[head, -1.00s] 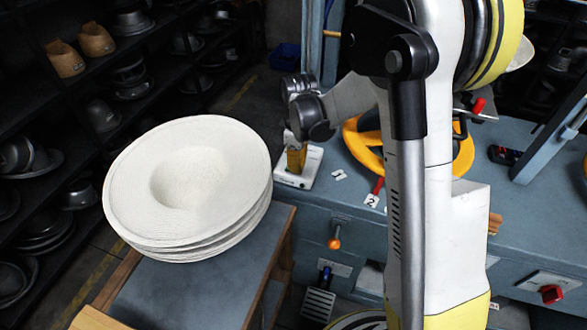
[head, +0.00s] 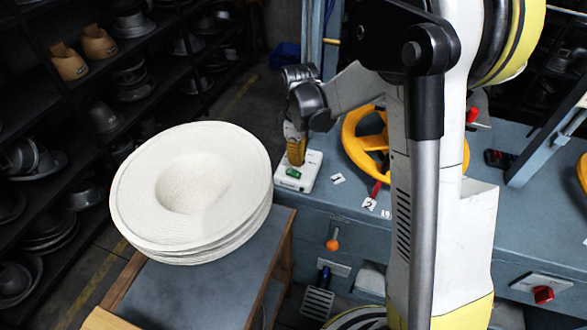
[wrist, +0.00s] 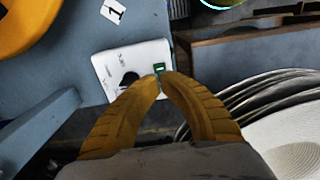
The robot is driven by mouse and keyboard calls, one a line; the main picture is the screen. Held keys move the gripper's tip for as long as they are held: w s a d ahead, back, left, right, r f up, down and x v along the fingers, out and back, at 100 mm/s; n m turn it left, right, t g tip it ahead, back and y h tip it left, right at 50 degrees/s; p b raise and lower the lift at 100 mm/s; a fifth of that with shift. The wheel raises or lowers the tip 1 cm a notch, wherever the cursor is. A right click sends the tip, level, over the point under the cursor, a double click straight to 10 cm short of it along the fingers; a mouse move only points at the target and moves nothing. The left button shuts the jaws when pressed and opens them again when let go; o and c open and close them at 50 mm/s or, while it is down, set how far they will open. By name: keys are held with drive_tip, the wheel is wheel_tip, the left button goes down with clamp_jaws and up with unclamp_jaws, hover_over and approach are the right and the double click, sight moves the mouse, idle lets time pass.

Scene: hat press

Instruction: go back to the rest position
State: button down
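My gripper (head: 297,160) has yellow fingers and hovers just over a white control box (head: 310,172) on the blue-grey bench. The box carries a green button (head: 293,173). In the wrist view the two fingertips (wrist: 162,77) meet or nearly meet, with nothing seen between them. There the box (wrist: 117,62) shows a black knob (wrist: 130,79) and the green button (wrist: 159,68) by the fingertips. Whether the tips touch the box is hard to tell, but they look apart from it.
A stack of white hats (head: 140,222) sits on a small table (head: 190,290) left of my gripper. A yellow handwheel (head: 353,135) stands right of the box, partly behind my arm. Dark shelves with metal moulds line the left side. Dark floor shows between shelves and bench.

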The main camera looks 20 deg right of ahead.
drive_tip(key=shift+r+p, duration=0.35)
drive_tip(key=shift+r, duration=0.4)
drive_tip(key=shift+s+r, duration=0.1)
drive_tip(key=shift+r, duration=0.2)
drive_tip(key=s+r+m+t, duration=0.3)
drive_tip(key=s+r+m, duration=0.2)
drive_tip(key=s+r, duration=0.45)
drive_tip(key=s+r+m+t+b, duration=0.1)
drive_tip(key=s+r+m+t, duration=0.3)
drive_tip(key=s, duration=0.6)
drive_tip(key=shift+s+m+b, duration=0.15)
drive_tip(key=shift+m+b, duration=0.15)
drive_tip(key=shift+m, duration=0.6)
